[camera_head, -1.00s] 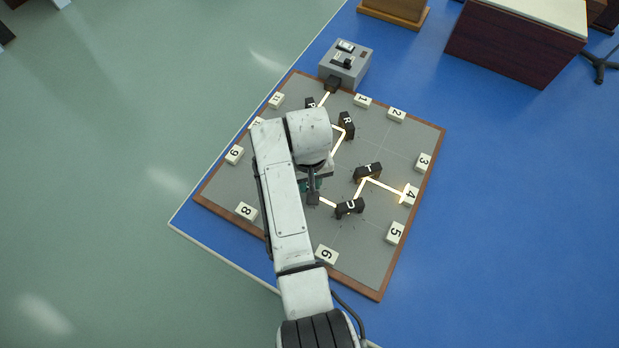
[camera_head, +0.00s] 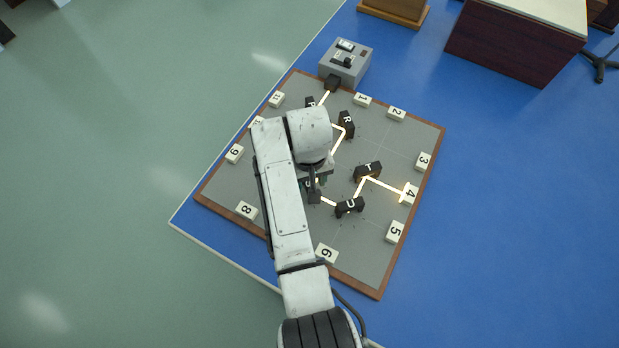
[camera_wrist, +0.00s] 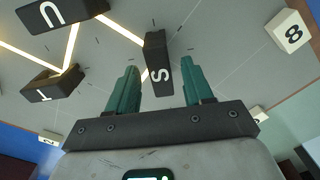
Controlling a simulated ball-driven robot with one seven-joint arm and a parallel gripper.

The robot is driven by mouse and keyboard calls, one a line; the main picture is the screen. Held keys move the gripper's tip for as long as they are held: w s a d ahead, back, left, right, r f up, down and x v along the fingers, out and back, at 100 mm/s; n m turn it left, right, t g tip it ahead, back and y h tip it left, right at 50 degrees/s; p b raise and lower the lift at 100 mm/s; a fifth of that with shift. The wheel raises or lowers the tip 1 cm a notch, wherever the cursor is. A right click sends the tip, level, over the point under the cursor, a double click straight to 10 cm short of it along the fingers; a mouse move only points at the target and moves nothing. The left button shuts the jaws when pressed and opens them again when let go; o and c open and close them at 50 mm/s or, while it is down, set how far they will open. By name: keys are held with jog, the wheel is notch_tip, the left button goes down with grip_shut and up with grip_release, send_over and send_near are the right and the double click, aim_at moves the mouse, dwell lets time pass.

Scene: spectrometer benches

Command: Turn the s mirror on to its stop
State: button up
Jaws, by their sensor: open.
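The s mirror (camera_wrist: 157,62) is a black block with a white S on its face. In the wrist view it stands between the two teal fingers of my gripper (camera_wrist: 160,66), which is open, with a gap visible on either side. In the head view the s mirror (camera_head: 313,193) is mostly hidden under my arm. A bright beam reaches the s mirror and runs on to the U mirror (camera_head: 349,206), then the T mirror (camera_head: 368,171), ending at the lit 4 tile (camera_head: 409,193).
The mirrors stand on a grey board (camera_head: 395,140) with a wooden rim and numbered tiles. The R mirror (camera_head: 347,124) stands farther up. A grey lamp box (camera_head: 346,65) sits at the top corner. The 8 tile (camera_wrist: 289,31) lies at the wrist view's right.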

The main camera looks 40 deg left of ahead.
notch_tip(320, 180, up, 11)
jog(key=b, duration=0.1)
dwell(0.5)
jog(key=shift+f, duration=0.1)
